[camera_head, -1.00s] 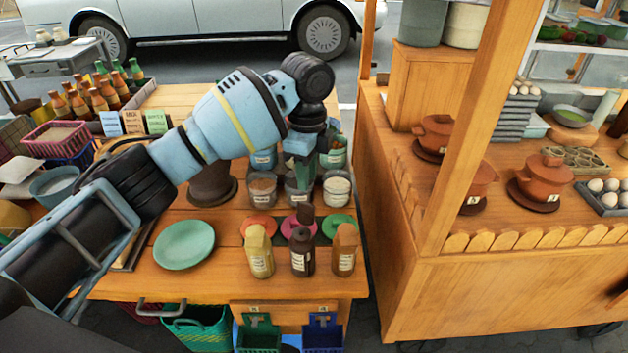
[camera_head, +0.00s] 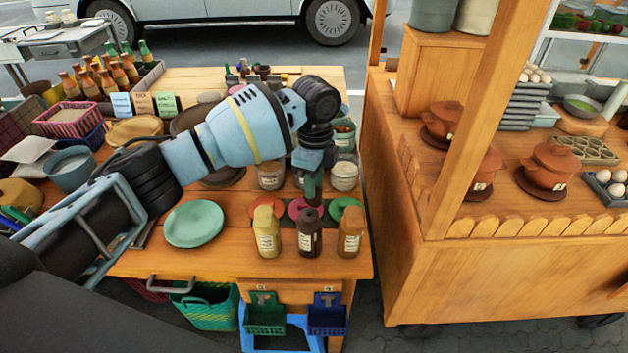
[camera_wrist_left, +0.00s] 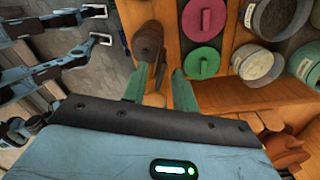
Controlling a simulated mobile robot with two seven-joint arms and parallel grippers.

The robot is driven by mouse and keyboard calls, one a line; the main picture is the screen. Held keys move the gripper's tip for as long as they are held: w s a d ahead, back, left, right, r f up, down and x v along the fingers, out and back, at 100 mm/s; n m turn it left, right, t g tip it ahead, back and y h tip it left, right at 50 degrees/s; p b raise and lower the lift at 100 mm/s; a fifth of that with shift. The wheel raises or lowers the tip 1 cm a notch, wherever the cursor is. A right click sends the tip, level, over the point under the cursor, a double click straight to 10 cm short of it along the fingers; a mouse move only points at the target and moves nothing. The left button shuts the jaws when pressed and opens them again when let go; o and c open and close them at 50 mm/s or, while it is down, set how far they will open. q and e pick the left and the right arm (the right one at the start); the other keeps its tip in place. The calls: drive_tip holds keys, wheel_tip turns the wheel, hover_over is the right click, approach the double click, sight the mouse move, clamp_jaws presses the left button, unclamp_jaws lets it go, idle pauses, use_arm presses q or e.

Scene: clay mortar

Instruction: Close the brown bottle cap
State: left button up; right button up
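The brown bottle (camera_head: 309,240) is dark, with a pale label, and stands upright on the wooden cart between a yellow bottle (camera_head: 267,240) and an orange-brown bottle (camera_head: 351,240). Its dark top shows just under my left gripper (camera_head: 312,190), which points down from above; whether they touch is unclear. In the left wrist view the two green fingers of the left gripper (camera_wrist_left: 161,85) are spread apart with nothing clearly held. A brown bottle top (camera_wrist_left: 148,40) shows beyond the upper finger there; which bottle it is, I cannot tell.
An orange, a magenta and a green lid (camera_head: 346,208) lie behind the bottles. Glass jars (camera_head: 344,176) stand behind them. A green plate (camera_head: 194,224) lies to the left. The second wooden cart (camera_head: 500,280) is on the right, across a gap.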

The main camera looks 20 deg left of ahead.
use_arm(q)
drive_tip(key=shift+f, duration=0.1)
clamp_jaws()
drive_tip(key=shift+s, duration=0.1)
